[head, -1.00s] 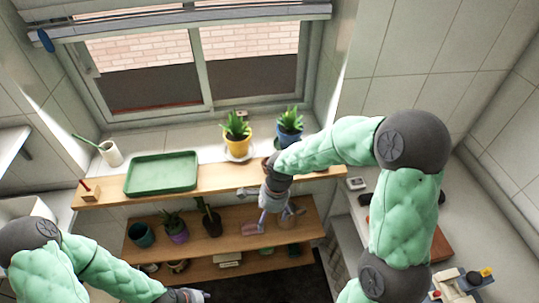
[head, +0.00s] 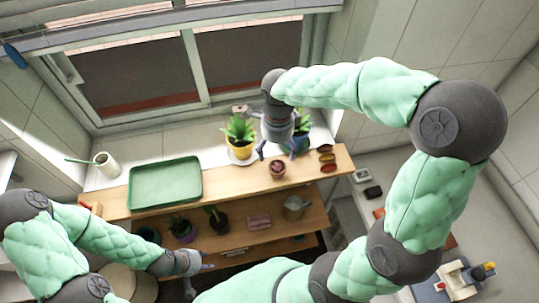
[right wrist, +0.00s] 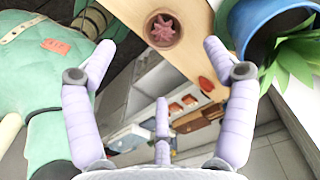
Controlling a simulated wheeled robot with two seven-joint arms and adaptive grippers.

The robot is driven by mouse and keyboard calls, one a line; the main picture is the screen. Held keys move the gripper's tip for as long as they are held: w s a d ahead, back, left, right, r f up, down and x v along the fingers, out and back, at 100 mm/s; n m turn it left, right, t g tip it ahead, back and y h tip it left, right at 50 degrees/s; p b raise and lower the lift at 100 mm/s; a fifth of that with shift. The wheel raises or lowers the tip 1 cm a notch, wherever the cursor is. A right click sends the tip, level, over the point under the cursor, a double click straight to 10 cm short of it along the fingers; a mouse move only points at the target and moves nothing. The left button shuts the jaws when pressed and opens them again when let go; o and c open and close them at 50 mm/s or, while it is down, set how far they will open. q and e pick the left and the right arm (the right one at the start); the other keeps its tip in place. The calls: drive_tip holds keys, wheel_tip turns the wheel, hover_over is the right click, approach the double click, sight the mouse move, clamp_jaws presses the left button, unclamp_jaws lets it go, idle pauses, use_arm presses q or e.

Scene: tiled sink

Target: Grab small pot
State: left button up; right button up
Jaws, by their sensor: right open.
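A small round brown pot with a reddish succulent (head: 277,169) stands on the wooden ledge under the window, right of the middle. My right gripper (head: 277,150) is above and just behind it, fingers spread and empty. In the right wrist view the small pot (right wrist: 162,38) appears beyond the fingertips, between the two outer fingers (right wrist: 158,55), apart from them. My left gripper (head: 203,267) is low in front of the shelves, far from the pot; its fingers are too small to judge.
A yellow pot (head: 241,152) stands left of my right gripper and a blue pot (head: 301,142) close to its right; the blue pot is also near in the right wrist view (right wrist: 258,15). Small brown and red items (head: 327,158) lie right of the small pot. A green tray (head: 165,183) lies left.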

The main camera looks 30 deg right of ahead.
hover_over(277, 167)
wheel_tip(277, 167, down, 5)
drive_tip(key=shift+a+r, duration=0.1)
drive_tip(key=shift+a, duration=0.05)
drive_tip(key=shift+w+f, duration=0.2)
drive_tip(key=shift+f, duration=0.3)
drive_tip(key=f, duration=0.4)
drive_tip(key=shift+s+d, duration=0.2)
drive_tip(key=shift+w+f, duration=0.1)
drive_tip(key=shift+f, duration=0.35)
drive_tip(key=c, duration=1.3)
